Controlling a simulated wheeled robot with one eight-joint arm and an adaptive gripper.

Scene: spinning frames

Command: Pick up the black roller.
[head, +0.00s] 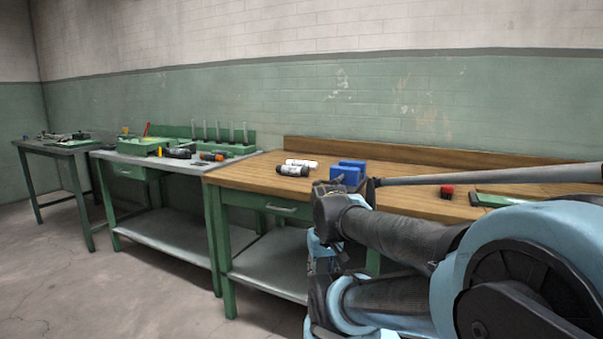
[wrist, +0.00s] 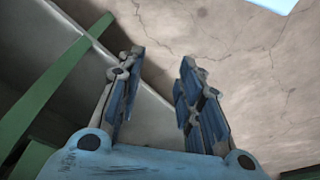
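The black roller (head: 290,171) lies on its side on the wooden workbench top (head: 245,176), near its left part. It is dark with a pale end. A white roller (head: 301,163) lies just behind it. My gripper (wrist: 160,65) is open and empty in the wrist view, its two blue-padded fingers apart. Between and beyond the fingers are cracked floor and a grey shelf. In the head view my arm reaches along the bench front, and the gripper is mostly hidden behind the arm's links. The roller does not show in the wrist view.
Blue blocks (head: 348,169) stand right of the rollers. A red and black item (head: 447,191) lies farther right. A grey-topped green bench (head: 132,155) with tools and upright rods adjoins on the left. The bench has a lower shelf (head: 268,264). Floor at left is clear.

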